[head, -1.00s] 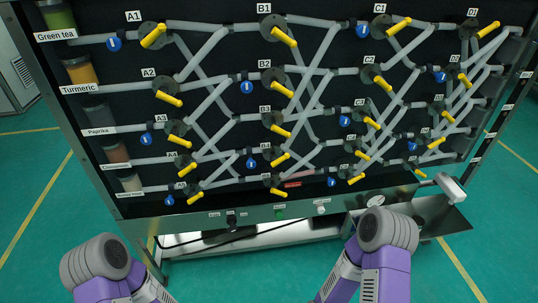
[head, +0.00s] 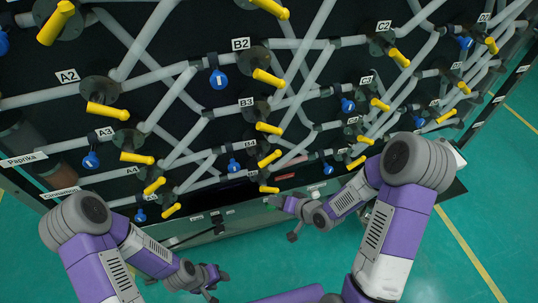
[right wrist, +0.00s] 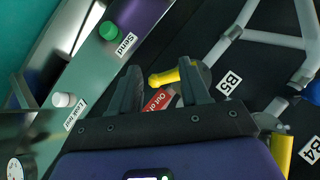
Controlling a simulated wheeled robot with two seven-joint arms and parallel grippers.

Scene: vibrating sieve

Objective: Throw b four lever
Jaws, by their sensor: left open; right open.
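The B4 lever (head: 270,158) is a yellow handle on a dark round valve in the middle column of the panel, slanting up to the right. In the right wrist view it is the yellow handle (right wrist: 282,150) at the lower right edge, near the B4 label (right wrist: 313,150). My right gripper (head: 283,218) is open and empty below the B column, by the panel's lower edge. In the right wrist view the B5 lever (right wrist: 165,77) shows beyond and between the open fingers (right wrist: 160,70). My left gripper (head: 212,284) is open and empty, low over the floor.
The B3 lever (head: 269,128) sits just above B4, and the B5 lever (head: 268,189) just below. Pale tubes (head: 290,105) cross the panel around them. A green Send button (right wrist: 109,30) and a white button (right wrist: 63,99) are on the metal front rail.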

